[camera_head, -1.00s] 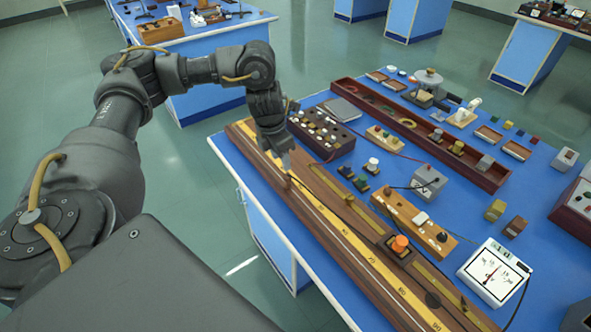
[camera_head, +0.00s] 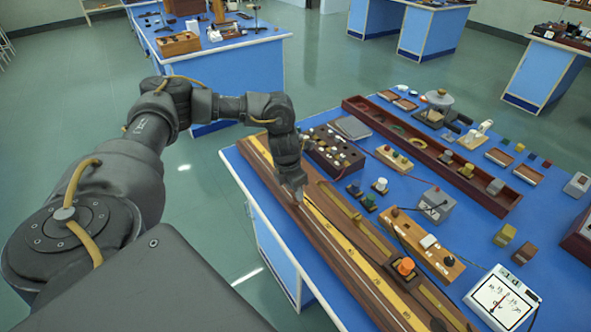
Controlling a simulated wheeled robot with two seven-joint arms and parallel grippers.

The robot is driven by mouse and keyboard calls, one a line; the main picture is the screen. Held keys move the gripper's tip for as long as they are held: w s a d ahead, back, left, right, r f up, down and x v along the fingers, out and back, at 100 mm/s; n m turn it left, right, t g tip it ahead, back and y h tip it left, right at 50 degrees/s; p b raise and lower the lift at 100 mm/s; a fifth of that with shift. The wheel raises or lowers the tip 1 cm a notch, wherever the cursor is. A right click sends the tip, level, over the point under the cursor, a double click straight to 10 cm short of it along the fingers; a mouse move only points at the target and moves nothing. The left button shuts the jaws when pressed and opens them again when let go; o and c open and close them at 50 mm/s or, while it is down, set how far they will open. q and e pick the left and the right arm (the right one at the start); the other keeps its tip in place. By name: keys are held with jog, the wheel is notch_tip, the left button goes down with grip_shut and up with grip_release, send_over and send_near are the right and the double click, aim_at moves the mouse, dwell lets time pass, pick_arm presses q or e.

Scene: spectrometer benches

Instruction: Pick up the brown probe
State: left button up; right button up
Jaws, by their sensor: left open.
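I cannot clearly make out the brown probe. It may be hidden at the fingertips or blend with the brown wood below them. A thin dark lead runs along the bridge from near the gripper towards the orange knob (camera_head: 404,266). My right gripper is not in view.
A dark plug box (camera_head: 333,150) stands close to the right of my left gripper. A wooden key board (camera_head: 425,243), a grey box (camera_head: 435,205), a white meter (camera_head: 500,298) and a long red-brown tray (camera_head: 430,150) fill the blue bench. Open floor lies left of the bench.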

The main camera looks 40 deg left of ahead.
pick_arm(q)
jog(key=f, duration=0.3)
jog(key=shift+w+f, duration=0.15)
jog(key=shift+w, duration=0.2)
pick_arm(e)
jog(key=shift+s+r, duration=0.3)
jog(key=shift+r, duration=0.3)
pick_arm(q)
grip_shut()
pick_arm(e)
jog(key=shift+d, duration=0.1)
